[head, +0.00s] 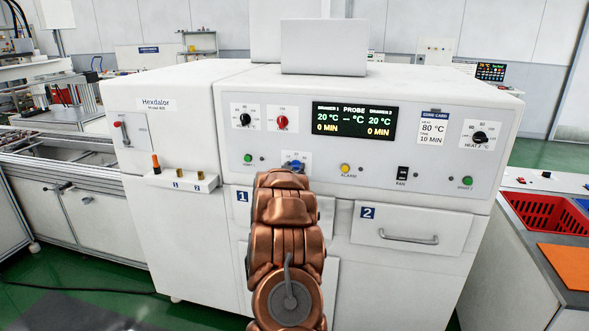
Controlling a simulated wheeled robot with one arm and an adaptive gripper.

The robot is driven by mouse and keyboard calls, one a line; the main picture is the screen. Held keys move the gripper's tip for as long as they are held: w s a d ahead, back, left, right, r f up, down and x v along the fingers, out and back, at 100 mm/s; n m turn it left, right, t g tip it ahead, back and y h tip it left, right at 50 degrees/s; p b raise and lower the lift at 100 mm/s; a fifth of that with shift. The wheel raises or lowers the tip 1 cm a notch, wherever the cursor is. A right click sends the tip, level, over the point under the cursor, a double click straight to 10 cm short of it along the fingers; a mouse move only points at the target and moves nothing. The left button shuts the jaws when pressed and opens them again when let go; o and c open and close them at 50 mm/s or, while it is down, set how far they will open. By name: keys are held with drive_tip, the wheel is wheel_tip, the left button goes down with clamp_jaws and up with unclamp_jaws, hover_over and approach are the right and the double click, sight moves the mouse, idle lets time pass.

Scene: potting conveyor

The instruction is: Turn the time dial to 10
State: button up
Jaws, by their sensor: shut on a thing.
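A blue knob (296,164) sits on a small white plate low on the machine's front panel. My copper arm reaches up to it from below, and my gripper (293,169) is shut on this knob, its fingers mostly hidden behind the arm. The knob's pointer and scale cannot be read, and I cannot tell from its lettering whether it is the time dial. The display (354,121) reads 20 °C and 0 MIN for both drawers. The job card (432,127) shows 80 °C and 10 MIN.
Above are a black knob (244,120) and a red knob (282,122); the HEAT 2 knob (480,137) is at right. A yellow alarm button (345,169) and a black rocker switch (403,173) lie to the right. Drawer 2's handle (408,239) sticks out below.

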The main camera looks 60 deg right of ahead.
drive_tip(key=shift+c, duration=1.2)
drive_tip(key=shift+f+b, duration=0.1)
drive_tip(key=shift+b, duration=0.35)
drive_tip(key=m+b, duration=0.6)
drive_tip(key=b, duration=0.2)
drive_tip(key=shift+f+m+b, duration=0.1)
drive_tip(key=shift+m+b, duration=0.2)
drive_tip(key=shift+b, duration=0.1)
drive_tip(key=shift+s+m+b, duration=0.1)
drive_tip(key=shift+m+b, duration=0.8)
drive_tip(key=shift+m, duration=0.2)
drive_tip(key=shift+r, duration=0.2)
